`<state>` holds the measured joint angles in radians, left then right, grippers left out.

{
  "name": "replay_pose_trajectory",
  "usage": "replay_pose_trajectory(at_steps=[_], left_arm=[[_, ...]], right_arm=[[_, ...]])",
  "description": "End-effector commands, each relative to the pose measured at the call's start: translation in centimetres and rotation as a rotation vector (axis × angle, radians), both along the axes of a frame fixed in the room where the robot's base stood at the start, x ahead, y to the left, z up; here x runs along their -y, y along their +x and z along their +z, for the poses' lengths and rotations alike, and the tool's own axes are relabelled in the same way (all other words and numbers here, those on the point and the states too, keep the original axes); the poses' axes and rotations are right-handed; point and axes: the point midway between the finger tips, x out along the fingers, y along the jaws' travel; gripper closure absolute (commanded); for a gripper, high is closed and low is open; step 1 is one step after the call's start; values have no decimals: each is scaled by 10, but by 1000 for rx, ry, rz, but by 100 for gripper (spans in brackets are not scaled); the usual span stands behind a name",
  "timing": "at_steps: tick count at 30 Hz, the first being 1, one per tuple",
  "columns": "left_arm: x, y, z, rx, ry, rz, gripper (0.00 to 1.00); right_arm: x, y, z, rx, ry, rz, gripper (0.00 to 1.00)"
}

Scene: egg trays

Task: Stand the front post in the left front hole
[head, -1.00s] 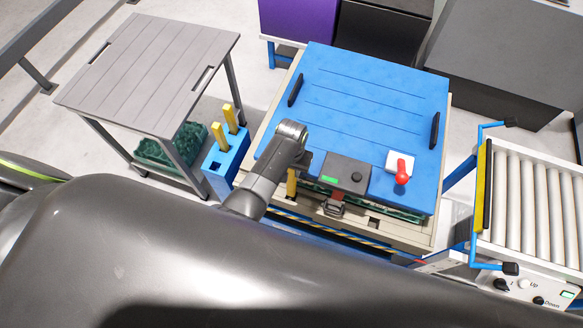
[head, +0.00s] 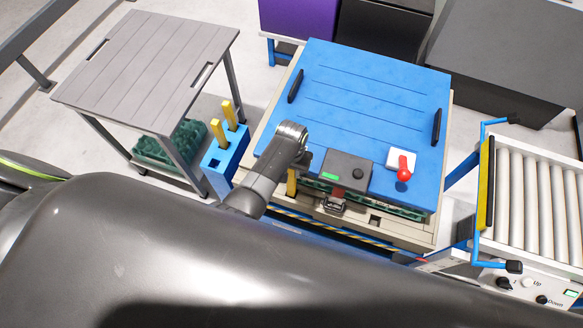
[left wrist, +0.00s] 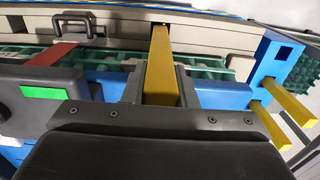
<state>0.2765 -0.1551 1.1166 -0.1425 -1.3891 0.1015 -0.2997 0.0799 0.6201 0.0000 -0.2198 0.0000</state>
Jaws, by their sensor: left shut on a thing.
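My left gripper (head: 294,170) is shut on a yellow post, the front post (head: 291,183). The post also shows between my fingers in the left wrist view (left wrist: 161,70). It stands roughly upright at the left front part of the beige base (head: 409,230). In the left wrist view its far end meets a dark opening in the beige base (left wrist: 215,42). I cannot tell how deep the end sits, and the left front hole is mostly hidden by the post. A square hole (head: 375,220) shows at the base's right front. My right gripper is not in view.
A blue holder (head: 214,181) with two yellow posts (head: 218,133) stands left of the base. A blue lid (head: 375,100) covers green trays (head: 402,211). A dark box (head: 345,172) and a red knob (head: 404,163) are close by. A roller conveyor (head: 535,200) stands right.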

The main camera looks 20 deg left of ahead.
Motion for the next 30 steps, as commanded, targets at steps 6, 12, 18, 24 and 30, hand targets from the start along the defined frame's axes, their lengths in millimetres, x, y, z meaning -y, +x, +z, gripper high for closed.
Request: replay_pose_trajectory(at_steps=[6, 12, 18, 24, 30], left_arm=[[0, 0, -9, 0, 0, 0, 100], [0, 1, -16, 2, 0, 0, 100], [0, 0, -23, 1, 0, 0, 100], [0, 0, -30, 0, 0, 0, 100], [0, 1, -37, 1, 0, 0, 100]], right_arm=[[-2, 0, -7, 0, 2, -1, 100], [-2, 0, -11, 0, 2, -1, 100], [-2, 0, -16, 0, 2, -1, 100], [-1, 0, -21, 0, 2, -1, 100], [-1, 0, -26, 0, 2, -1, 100]])
